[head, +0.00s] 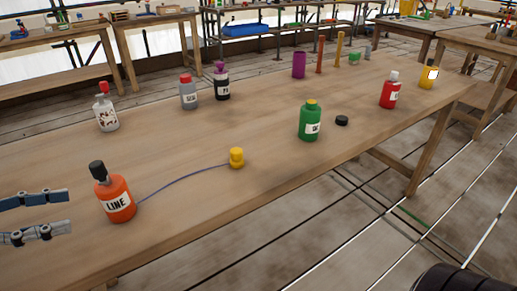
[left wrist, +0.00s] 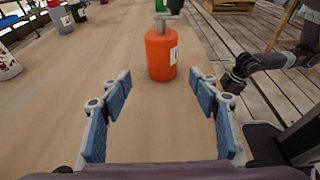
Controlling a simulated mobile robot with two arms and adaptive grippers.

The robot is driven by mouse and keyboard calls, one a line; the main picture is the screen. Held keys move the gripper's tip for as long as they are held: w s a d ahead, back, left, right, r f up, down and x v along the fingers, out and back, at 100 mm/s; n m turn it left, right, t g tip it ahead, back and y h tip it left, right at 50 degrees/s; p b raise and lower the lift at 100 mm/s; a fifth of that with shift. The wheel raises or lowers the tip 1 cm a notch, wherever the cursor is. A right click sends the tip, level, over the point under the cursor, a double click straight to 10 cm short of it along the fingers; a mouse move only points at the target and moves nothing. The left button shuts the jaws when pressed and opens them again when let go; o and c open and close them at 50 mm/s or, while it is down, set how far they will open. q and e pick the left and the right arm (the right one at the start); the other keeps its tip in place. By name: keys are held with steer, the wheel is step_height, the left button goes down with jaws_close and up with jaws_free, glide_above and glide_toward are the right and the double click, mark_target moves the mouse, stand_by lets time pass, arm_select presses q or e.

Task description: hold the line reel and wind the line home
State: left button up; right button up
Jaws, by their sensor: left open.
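The line reel (head: 115,198) is an orange bottle shape with a dark top and a white label reading LINE. It stands upright near the left front of the table. A thin blue line (head: 182,176) runs from it across the table to a small yellow piece (head: 236,158). My left gripper (head: 66,213) is open and empty, just left of the reel. In the left wrist view the reel (left wrist: 160,57) stands ahead of and between the open fingers (left wrist: 160,100), apart from them. A dark crank-like part shows on its top.
A green bottle (head: 310,122), a black cap (head: 342,120) and a red bottle (head: 390,90) stand to the right. Grey (head: 188,92), black (head: 222,82) and white (head: 106,112) bottles stand behind. The wooden table (head: 200,220) is bare around the reel and line.

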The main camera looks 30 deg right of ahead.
mark_target(106, 205)
arm_select(q)
steer(key=shift+s+d+f, duration=0.1)
steer(key=shift+d, duration=0.25)
steer(key=p+x, duration=0.1)
steer(key=x, duration=0.4)
steer(key=shift+d, duration=0.25)
arm_select(e)
step_height(106, 205, down, 4)
arm_select(q)
steer(key=x, duration=0.3)
steer(key=shift+a+f+b, duration=0.1)
steer(key=shift+f+b, duration=0.1)
steer(key=shift+b, duration=0.2)
steer(key=shift+d+f, duration=0.1)
steer(key=shift+d, duration=0.45)
arm_select(e)
steer(key=shift+r, duration=2.1)
arm_select(q)
steer(key=c, duration=0.8)
arm_select(e)
steer(key=shift+d, duration=0.1)
